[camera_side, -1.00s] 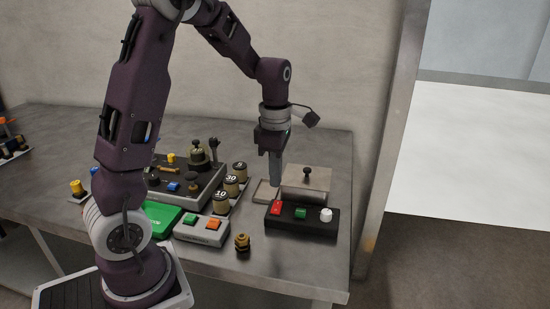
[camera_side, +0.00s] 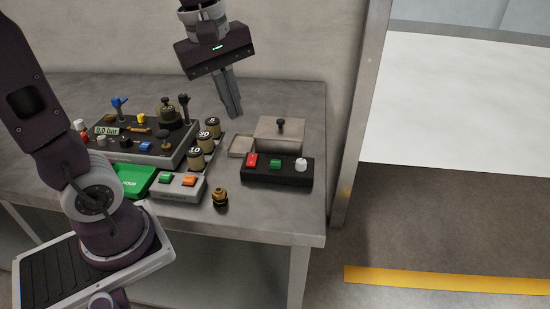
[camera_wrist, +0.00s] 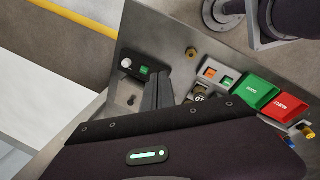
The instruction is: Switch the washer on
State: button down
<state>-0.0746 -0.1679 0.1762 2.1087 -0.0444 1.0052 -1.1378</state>
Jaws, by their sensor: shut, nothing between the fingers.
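A black switch box (camera_side: 277,176) stands at the right of the bench in the side view. I cannot read a washer label on any control. In the wrist view the green button (camera_wrist: 144,70) and white knob (camera_wrist: 126,64) show; my fingers appear to cover the red rocker. My gripper (camera_side: 235,112) is shut and empty, above and behind the box, apart from it. Its fingers also show in the wrist view (camera_wrist: 157,90).
A lidded metal box (camera_side: 279,134) stands behind the switch box. To the left are a grey two-button box (camera_side: 178,189), a brass fitting (camera_side: 220,198), numbered weights (camera_side: 196,158), a crowded control panel (camera_side: 135,146) and a green tray (camera_side: 136,176). Bench front right is clear.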

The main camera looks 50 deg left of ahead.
jog(key=s+d+m+t, duration=0.3)
jog(key=s+d+m, duration=0.3)
jog(key=s+m, duration=0.7)
jog(key=n+g+y, duration=0.1)
jog(key=n+g, duration=0.3)
jog(key=n, duration=2)
send_over(253, 156)
jog(key=s+d, duration=0.2)
notch_tip(253, 156, down, 6)
jog(key=f, duration=0.4)
jog(key=w+a+f, duration=0.1)
jog(key=f, duration=0.8)
jog(key=shift+w+a, duration=0.35)
jog(key=shift+w, duration=0.05)
